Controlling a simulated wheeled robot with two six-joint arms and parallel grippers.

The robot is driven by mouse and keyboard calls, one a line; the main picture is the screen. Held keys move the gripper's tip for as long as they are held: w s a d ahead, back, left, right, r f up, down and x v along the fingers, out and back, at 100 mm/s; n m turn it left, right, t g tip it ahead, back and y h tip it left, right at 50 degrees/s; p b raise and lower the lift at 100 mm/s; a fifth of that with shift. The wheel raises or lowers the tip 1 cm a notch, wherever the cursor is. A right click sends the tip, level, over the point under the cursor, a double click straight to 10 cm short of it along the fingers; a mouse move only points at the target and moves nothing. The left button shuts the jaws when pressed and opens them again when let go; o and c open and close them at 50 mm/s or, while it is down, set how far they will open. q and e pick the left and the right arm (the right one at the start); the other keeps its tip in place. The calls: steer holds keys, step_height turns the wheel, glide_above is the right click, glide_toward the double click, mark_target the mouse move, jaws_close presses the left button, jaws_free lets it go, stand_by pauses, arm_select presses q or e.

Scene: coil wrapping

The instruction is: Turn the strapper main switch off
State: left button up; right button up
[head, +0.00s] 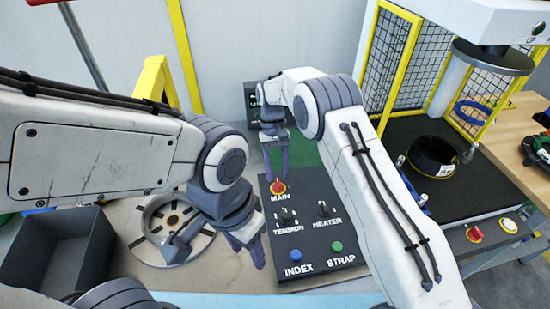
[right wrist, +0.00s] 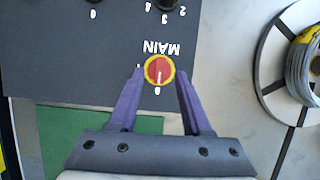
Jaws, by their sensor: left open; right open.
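The MAIN switch (head: 278,187) is a red knob on a yellow ring at the far end of the dark control panel (head: 312,214). In the right wrist view the knob (right wrist: 159,70) shows a white line, which appears to point at a small mark like a 0. My right gripper (head: 277,172) is open, its purple fingers on either side of the knob in the right wrist view (right wrist: 160,74). I cannot tell whether they touch it. My left gripper (head: 257,252) is open and empty at the panel's left edge, near TENSION.
The panel also carries TENSION (head: 287,215) and HEATER (head: 324,209) knobs, a blue INDEX button (head: 295,255) and a green STRAP button (head: 337,246). A round spoked disc (head: 150,240) and grey bin (head: 60,250) are left.

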steer(key=v, duration=0.8)
steer(key=shift+b, duration=0.45)
steer(key=s+a+r+n+t, duration=0.1)
steer(key=s+r, duration=0.4)
steer(key=s, duration=0.2)
steer(key=s+a+r+n+t, duration=0.1)
steer(key=s+a+r+n, duration=0.1)
steer(key=s+r, duration=0.4)
steer(key=s+d+f+n+t+y, duration=0.1)
steer(key=s+d, duration=0.3)
steer(key=s, duration=0.6)
steer(key=s+d+f+n+t+y, duration=0.1)
steer(key=s+d+f, duration=0.2)
steer(key=s, duration=0.8)
steer(key=shift+d, duration=0.4)
